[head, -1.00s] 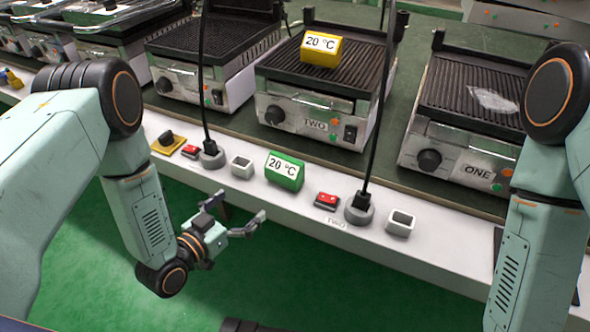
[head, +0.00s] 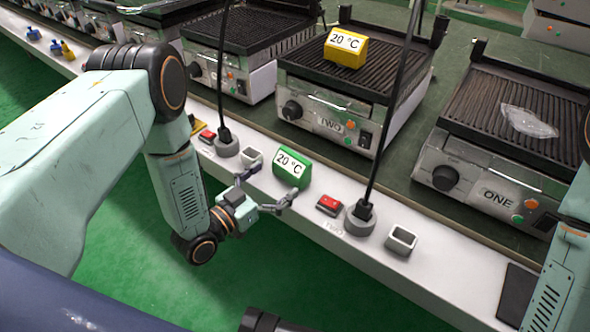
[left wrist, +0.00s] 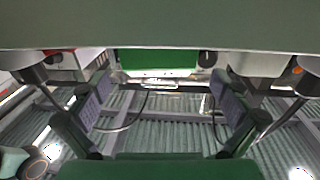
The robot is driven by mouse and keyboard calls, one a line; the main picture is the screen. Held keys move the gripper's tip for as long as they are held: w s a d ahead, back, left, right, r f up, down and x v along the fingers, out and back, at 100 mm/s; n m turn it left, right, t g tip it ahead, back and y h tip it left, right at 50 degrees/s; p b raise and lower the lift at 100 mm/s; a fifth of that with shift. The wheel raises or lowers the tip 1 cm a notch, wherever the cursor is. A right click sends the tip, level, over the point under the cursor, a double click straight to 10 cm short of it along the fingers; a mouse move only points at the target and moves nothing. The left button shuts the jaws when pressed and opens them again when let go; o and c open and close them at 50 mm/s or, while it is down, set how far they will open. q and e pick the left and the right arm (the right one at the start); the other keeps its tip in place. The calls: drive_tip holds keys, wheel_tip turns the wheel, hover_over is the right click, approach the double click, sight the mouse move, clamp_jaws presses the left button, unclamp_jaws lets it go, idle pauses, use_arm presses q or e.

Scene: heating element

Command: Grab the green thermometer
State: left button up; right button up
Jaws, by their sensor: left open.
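The green thermometer (head: 291,168), a block with a white "20 °C" label, stands on the white ledge below the grill marked TWO. My left gripper (head: 271,184) is open and empty at the front of the ledge, just in front of and slightly left of the thermometer, with its fingers spread toward it. In the left wrist view, the two fingers of the left gripper (left wrist: 160,102) stand apart at left and right. A green patch lies beyond them at the top middle; I cannot tell for sure that it is the thermometer. My right gripper is out of view.
A yellow thermometer (head: 346,48) sits on grill TWO (head: 330,110). On the ledge (head: 335,187) are a red switch (head: 329,205), a plug in a round socket (head: 360,217) with its hanging cable, and a square grey holder (head: 401,240). Another plug socket (head: 226,145) is left.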

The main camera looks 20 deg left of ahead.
sight(285, 171)
use_arm(q)
drive_tip(key=b+x, duration=0.2)
drive_tip(key=x, duration=0.2)
drive_tip(key=shift+w+d, duration=0.2)
drive_tip(key=shift+w, duration=0.05)
drive_tip(key=shift+w+d+r, duration=0.15)
drive_tip(key=shift+w+d, duration=0.1)
drive_tip(key=shift+w, duration=0.25)
drive_tip(key=shift+c, duration=0.4)
drive_tip(key=c, duration=1)
